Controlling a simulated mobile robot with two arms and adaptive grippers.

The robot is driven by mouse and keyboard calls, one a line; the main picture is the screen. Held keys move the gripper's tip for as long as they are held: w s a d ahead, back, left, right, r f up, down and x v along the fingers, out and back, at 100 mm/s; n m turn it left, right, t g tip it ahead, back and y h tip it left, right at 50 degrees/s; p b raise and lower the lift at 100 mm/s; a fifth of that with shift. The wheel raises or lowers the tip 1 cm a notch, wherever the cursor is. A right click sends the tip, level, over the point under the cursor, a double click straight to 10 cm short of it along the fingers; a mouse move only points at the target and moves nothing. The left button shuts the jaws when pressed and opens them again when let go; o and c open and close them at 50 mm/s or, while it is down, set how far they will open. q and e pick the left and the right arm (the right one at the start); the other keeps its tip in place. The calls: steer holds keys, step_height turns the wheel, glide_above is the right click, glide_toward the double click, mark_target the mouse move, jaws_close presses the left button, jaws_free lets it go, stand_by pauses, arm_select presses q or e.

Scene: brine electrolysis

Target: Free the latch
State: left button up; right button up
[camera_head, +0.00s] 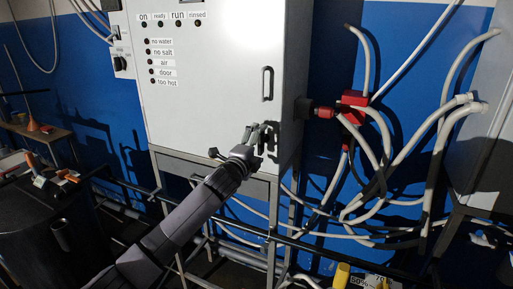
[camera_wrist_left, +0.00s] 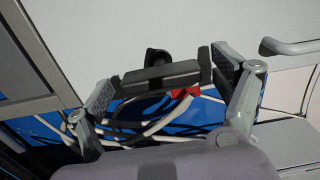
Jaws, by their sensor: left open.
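The white cabinet (camera_head: 225,70) has a loop door handle (camera_head: 267,84) near its right front edge. My left gripper (camera_head: 262,134) is at the lower right of the cabinet front, below that handle. In the left wrist view the gripper (camera_wrist_left: 160,84) is open, with one finger on each side of a dark bar (camera_wrist_left: 160,75), which looks like the latch. A black rounded piece (camera_wrist_left: 157,56) stands behind the bar. I cannot tell whether the fingers touch the bar. In the head view the latch is mostly hidden by the gripper. My right gripper is not in view.
Red fittings (camera_head: 353,108) and several white hoses (camera_head: 385,150) hang right of the cabinet. Pipes run along the blue wall (camera_head: 70,100) below. A dark drum (camera_head: 50,235) stands at the lower left. A yellow object (camera_head: 341,275) is at the bottom right.

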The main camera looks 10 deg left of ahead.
arm_select(q)
steer(key=s+a, duration=0.2)
steer(key=s, duration=0.9)
steer(key=shift+s+a, duration=0.15)
steer(key=shift+s, duration=0.25)
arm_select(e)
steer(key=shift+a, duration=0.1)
